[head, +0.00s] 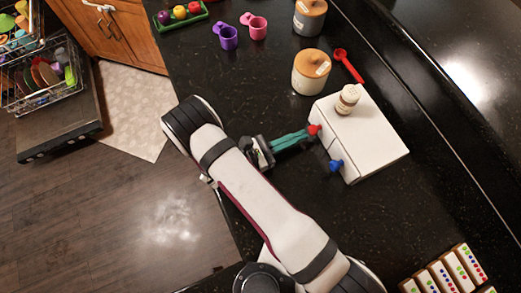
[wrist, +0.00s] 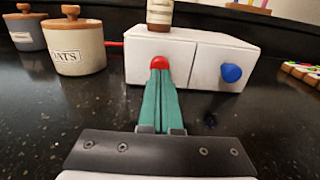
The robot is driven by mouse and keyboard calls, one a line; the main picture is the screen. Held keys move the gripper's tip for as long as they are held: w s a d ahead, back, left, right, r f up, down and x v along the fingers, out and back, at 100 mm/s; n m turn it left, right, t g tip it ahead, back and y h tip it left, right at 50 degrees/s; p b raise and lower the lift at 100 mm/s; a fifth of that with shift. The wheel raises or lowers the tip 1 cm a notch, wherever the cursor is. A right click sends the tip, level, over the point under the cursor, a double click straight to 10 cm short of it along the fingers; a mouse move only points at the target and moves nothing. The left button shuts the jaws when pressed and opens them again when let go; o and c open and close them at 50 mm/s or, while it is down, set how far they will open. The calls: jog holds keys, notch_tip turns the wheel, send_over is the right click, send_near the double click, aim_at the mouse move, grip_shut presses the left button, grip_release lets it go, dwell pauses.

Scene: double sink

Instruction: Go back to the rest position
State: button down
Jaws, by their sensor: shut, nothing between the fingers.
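My gripper (head: 308,132) is over the dark countertop, its teal fingers pressed together. In the wrist view, my gripper (wrist: 160,75) points at a white box (wrist: 190,42) with two front panels. The fingertips are at or just in front of the red knob (wrist: 159,62) on the left panel; I cannot tell whether they touch it. The blue knob (wrist: 231,73) is on the right panel. In the head view, the white box (head: 370,140) has its red knob (head: 314,130) at the fingertips and its blue knob (head: 336,165) nearer the bottom. Both panels look closed.
A small jar (head: 347,99) stands on the box. Canisters (head: 310,72) (head: 309,17), a red spoon (head: 348,66), purple and pink cups (head: 228,37) (head: 258,27) and a green tray (head: 181,21) sit beyond. Domino-like tiles (head: 445,270) lie at bottom right. An open dishwasher rack (head: 40,75) is at left.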

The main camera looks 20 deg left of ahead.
jog(key=v, duration=1.3)
jog(key=d+r+m+g, duration=0.1)
jog(key=w+d+r+m+g+h, duration=0.1)
jog(key=r+m+g, duration=0.1)
jog(key=w+d+r+m+g, duration=0.1)
jog(key=r+g, duration=0.1)
jog(key=shift+w+d+m, duration=0.1)
jog(key=shift+d+m, duration=0.3)
jog(key=d+r+m+g+y, duration=0.2)
jog(key=d+r+m+g, duration=0.6)
jog(key=d+m, duration=0.1)
jog(key=s+d+r+m+y, duration=0.3)
jog(key=s+m+y, duration=0.2)
jog(key=m, duration=0.4)
jog(key=s+d+r+m+y, duration=0.2)
jog(key=s+r+m+y, duration=0.2)
jog(key=s+m+y, duration=0.2)
jog(key=shift+d+m+y, duration=0.4)
jog(key=shift+m+y, duration=0.9)
jog(key=shift+m, duration=0.6)
